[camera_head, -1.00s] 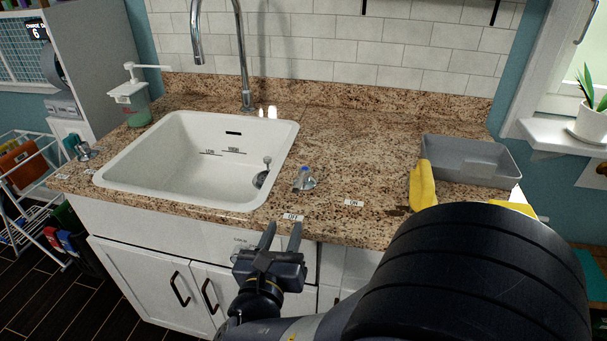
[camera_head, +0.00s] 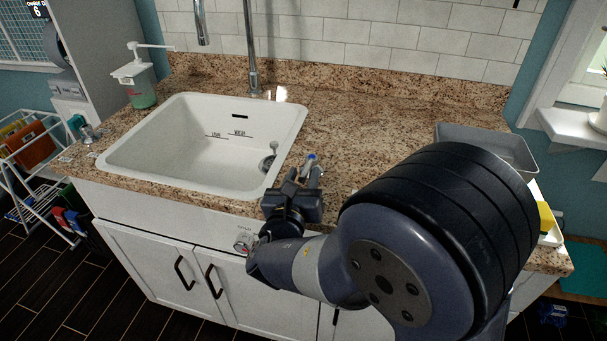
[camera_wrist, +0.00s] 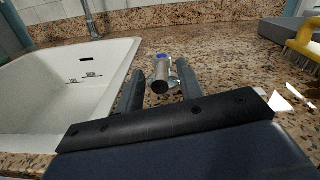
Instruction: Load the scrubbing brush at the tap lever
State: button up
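The tap lever (camera_head: 311,160) is a small chrome fitting with a blue cap on the counter, right of the sink. In the wrist view the tap lever (camera_wrist: 161,72) shows between and just beyond my fingertips. My gripper (camera_head: 303,175) is open and empty, with one finger on each side of the lever's line; I cannot tell whether either touches it. The scrubbing brush (camera_wrist: 304,45), with a yellow handle and pale bristles, lies on the counter at the right of the wrist view. In the head view my arm hides it.
The white sink (camera_head: 200,150) lies left of my gripper, with a tall chrome faucet (camera_head: 251,60) behind it. A grey tub (camera_head: 485,140) stands at the counter's right. A soap dispenser (camera_head: 138,85) stands at the back left. The counter behind the lever is clear.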

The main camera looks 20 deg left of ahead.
jog(key=shift+w, duration=0.4)
jog(key=shift+c, duration=0.3)
grip_shut()
